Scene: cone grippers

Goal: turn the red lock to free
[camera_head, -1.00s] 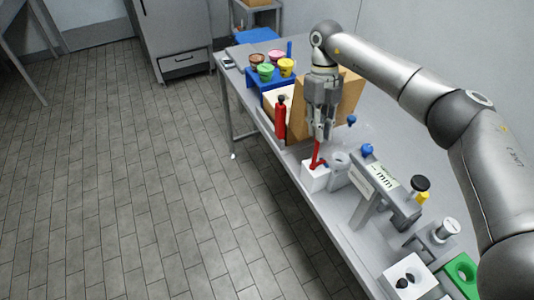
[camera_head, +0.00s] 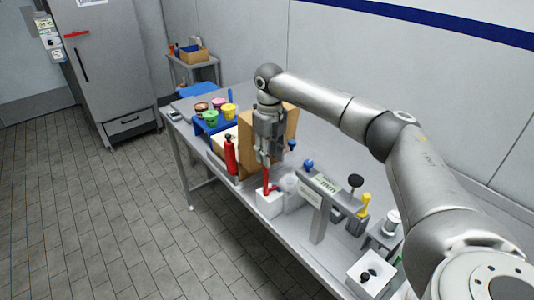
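The red lock (camera_head: 269,189) is a red handle on a white block (camera_head: 269,204) at the table's front edge, in the head view. Its upper part stands up toward my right gripper, and its lower part lies along the top of the block. My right gripper (camera_head: 266,157) points down from above, with its fingers close together around the top of the upright red part. It looks shut on it, though the fingers hide the exact contact. My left gripper is not in view.
A red bottle-like object (camera_head: 230,155) and a cardboard box (camera_head: 247,130) stand left of and behind the gripper. A grey stand with a label (camera_head: 318,190) is close on the right. Colored cups (camera_head: 229,110) sit on a blue rack farther left.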

